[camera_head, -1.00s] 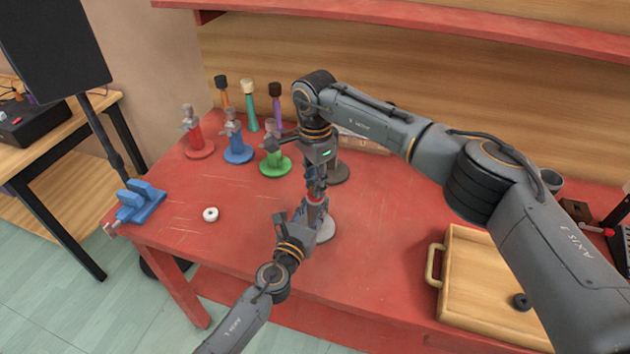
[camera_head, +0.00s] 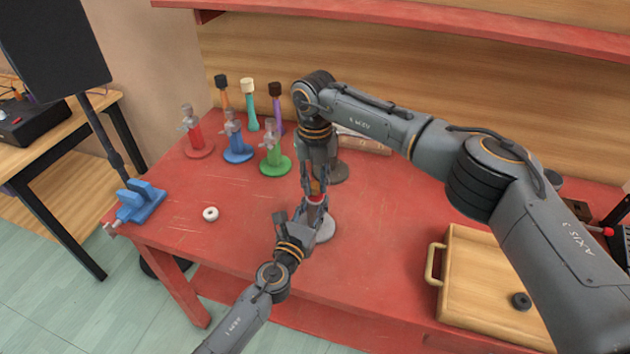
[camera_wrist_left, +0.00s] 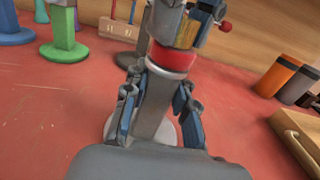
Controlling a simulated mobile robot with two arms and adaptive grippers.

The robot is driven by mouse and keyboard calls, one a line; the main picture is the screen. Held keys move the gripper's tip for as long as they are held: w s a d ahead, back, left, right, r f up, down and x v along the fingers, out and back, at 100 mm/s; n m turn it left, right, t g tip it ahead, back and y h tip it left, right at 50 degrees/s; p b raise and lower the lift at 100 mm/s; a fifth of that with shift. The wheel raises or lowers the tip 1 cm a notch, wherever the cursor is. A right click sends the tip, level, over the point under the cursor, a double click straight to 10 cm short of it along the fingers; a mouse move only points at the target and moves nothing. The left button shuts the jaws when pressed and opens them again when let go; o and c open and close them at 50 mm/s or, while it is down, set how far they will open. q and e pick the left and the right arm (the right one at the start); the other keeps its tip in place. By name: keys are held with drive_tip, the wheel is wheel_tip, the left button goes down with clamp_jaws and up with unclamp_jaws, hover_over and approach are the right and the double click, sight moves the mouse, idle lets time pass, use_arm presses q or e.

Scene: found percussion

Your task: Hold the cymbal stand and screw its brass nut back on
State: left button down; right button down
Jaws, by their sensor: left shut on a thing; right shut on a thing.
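The cymbal stand has a pale round base (camera_head: 324,230) on the red table and a grey post (camera_wrist_left: 155,108). A red collar (camera_wrist_left: 172,58) sits at its upper part, also visible in the head view (camera_head: 315,200). My left gripper (camera_wrist_left: 157,105) is shut on the post below the collar, one finger each side. The brass nut (camera_wrist_left: 187,32) is directly above the collar, between the fingers of my right gripper (camera_head: 315,187). That gripper points down from above and is shut on the nut. The thread under the nut is hidden.
Red (camera_head: 199,148), blue (camera_head: 237,152) and green (camera_head: 274,164) stands are back left, with several handled mallets behind. A white ring (camera_head: 210,214) and blue clamp (camera_head: 140,200) lie left. A wooden tray (camera_head: 480,290) is front right. The table's left front is mostly clear.

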drive_tip(key=m, duration=1)
drive_tip(key=shift+m, duration=0.4)
drive_tip(key=c, duration=1.2)
unclamp_jaws()
drive_tip(key=shift+o, duration=0.2)
drive_tip(key=shift+r, duration=2.25)
drive_tip(key=shift+c, duration=0.3)
